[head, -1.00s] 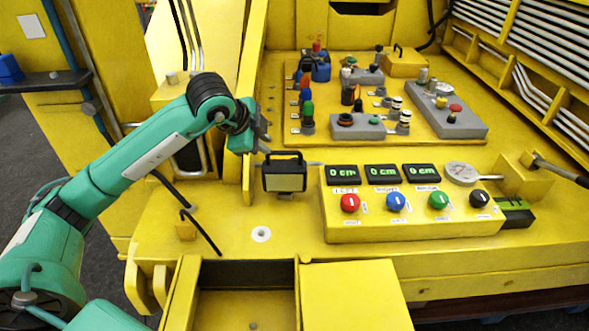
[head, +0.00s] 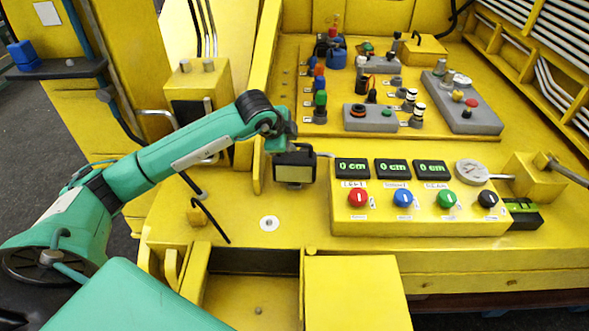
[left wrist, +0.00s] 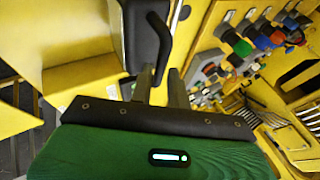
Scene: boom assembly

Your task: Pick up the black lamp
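The black lamp (head: 294,170) stands upright on the yellow surface, left of the button panel, with a pale face toward me in the head view. Its handle is on top. My left gripper (head: 287,138) is at the top of the lamp, partly covering the handle. In the left wrist view, the lamp (left wrist: 138,35) and its black handle lie just ahead of the fingers. The two fingers of my left gripper (left wrist: 161,82) are apart, with the handle's end showing near the gap between them. Whether they touch it cannot be told. My right gripper is not in view.
The yellow button panel (head: 420,212) with displays and coloured knobs stands right of the lamp. Grey boxes with buttons (head: 370,118) stand behind. A thin black hooked rod (head: 212,221) rises at the left. A round white washer-like piece (head: 269,223) lies in front.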

